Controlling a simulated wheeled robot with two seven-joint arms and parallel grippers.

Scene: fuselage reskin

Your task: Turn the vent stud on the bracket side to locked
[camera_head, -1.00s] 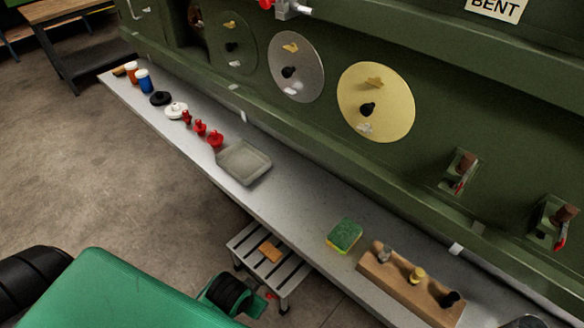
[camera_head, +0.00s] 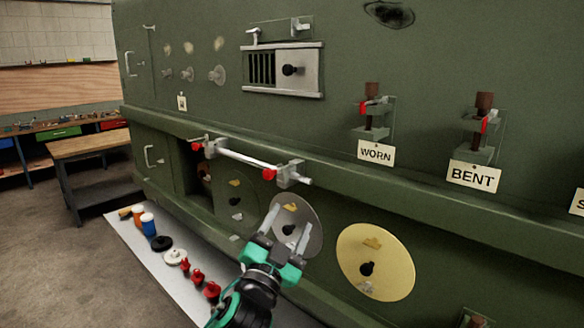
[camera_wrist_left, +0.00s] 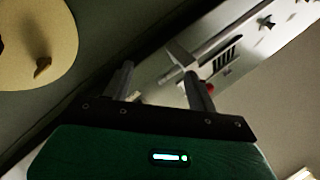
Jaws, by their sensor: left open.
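The slatted vent (camera_head: 262,68) is in the upper green wall, with a black knob (camera_head: 292,70) on its plate. In the left wrist view, the open fingers (camera_wrist_left: 158,70) point towards the wall, and the slatted vent (camera_wrist_left: 222,57) shows beyond. My right gripper is not in view.
A bar (camera_head: 245,159) with red-ended clamps runs above the discs. A gold disc (camera_head: 376,262) is right of my gripper. Clamps above the WORN (camera_head: 376,154) and BENT (camera_head: 473,176) signs stick out. A grey shelf (camera_head: 130,240) holds bottles and red parts.

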